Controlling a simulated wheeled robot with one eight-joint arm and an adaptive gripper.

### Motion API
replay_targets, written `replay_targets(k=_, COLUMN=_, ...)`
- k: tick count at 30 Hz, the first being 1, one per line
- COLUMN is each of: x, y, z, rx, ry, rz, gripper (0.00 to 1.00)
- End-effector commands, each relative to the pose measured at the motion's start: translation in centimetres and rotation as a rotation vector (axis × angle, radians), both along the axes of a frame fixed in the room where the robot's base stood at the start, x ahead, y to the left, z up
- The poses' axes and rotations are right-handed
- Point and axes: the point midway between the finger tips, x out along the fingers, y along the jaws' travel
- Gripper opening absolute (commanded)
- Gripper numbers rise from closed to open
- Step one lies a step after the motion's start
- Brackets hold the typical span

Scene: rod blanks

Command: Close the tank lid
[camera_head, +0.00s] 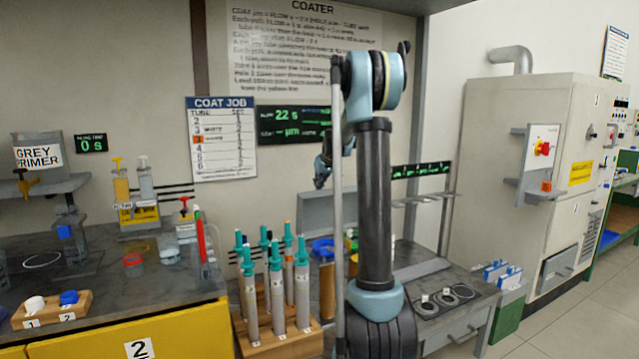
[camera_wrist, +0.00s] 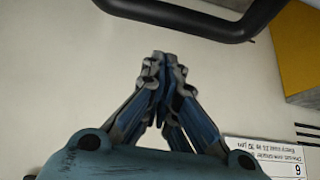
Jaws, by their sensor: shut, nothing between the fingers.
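A grey upright panel (camera_head: 325,214), which looks like the raised tank lid, stands behind the rod rack, partly covered by my arm. I cannot tell the tank itself; its place is largely hidden behind my arm and the rods. My gripper (camera_head: 321,176) shows small and dark at the left of my arm, in front of the wall and above the panel. In the wrist view my gripper (camera_wrist: 163,85) is shut, its fingertips together and empty, facing a pale surface. A dark curved bar (camera_wrist: 190,18) crosses the top of that view, apart from the fingertips.
Several teal-capped rods stand in a wooden rack (camera_head: 268,345) before the panel. A blue ring-shaped item (camera_head: 322,247) lies behind them. A tray with round holes (camera_head: 445,299) is right of my arm. A yellow block (camera_wrist: 296,55) and a printed card (camera_wrist: 268,155) edge the wrist view.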

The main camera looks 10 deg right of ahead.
Motion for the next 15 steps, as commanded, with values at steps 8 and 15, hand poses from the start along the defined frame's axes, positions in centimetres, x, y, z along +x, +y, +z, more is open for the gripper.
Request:
replay_targets(k=8, x=-2.6, y=-0.9, z=0.2, rx=0.000, ry=0.000, rz=-0.002, gripper=0.00)
replay_targets(k=15, x=-3.5, y=-1.2, z=0.3, rx=0.001, ry=0.000, rz=-0.001, gripper=0.00)
